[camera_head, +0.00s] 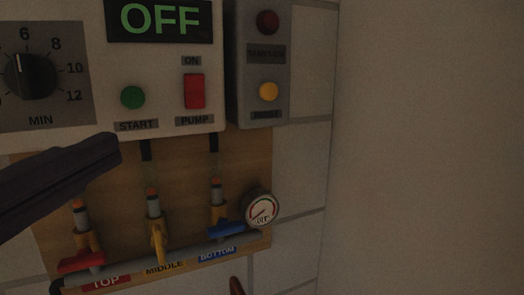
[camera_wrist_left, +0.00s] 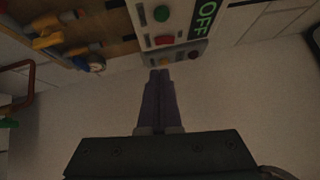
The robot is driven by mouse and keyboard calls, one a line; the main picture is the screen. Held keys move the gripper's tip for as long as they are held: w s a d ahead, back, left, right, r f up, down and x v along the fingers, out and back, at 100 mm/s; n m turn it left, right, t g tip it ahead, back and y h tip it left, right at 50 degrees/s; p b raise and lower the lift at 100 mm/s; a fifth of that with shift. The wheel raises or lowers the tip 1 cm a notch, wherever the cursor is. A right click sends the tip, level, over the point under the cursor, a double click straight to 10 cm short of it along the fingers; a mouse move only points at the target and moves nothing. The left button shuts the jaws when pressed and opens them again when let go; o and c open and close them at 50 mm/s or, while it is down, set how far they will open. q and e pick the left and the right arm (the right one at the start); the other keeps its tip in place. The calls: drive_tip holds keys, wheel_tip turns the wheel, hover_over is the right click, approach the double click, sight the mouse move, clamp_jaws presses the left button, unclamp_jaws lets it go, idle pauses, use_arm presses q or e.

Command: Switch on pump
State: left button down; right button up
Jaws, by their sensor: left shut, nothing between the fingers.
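The red pump switch (camera_head: 194,91) is on the white control panel (camera_head: 160,65), between an ON label above and a PUMP label below. The display (camera_head: 160,18) at the panel's top reads OFF in green. My left gripper (camera_head: 112,147) comes in from the left, below the green START button (camera_head: 132,97), and looks shut and empty. In the left wrist view its fingers (camera_wrist_left: 159,76) are together, and their tips appear near the grey lamp box. The red switch (camera_wrist_left: 163,40) shows beyond it. I cannot tell how far the fingertips are from the panel. My right gripper is not in view.
A grey box with a dark red lamp (camera_head: 267,22) and a yellow lamp (camera_head: 268,91) adjoins the panel. A dial (camera_head: 30,76) is at left. Below are red (camera_head: 82,262), yellow (camera_head: 158,240) and blue (camera_head: 226,230) valve handles and a gauge (camera_head: 262,209). Bare wall lies right.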

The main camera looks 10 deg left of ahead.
use_arm(q)
drive_tip(key=shift+s+d+r+m+t+h+b, duration=0.1)
drive_tip(key=shift+d+m+t+h+b, duration=0.2)
drive_tip(key=shift+d+m+h, duration=0.7)
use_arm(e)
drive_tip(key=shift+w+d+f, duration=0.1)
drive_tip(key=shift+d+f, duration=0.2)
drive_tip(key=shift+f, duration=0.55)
use_arm(q)
drive_tip(key=shift+a, duration=0.1)
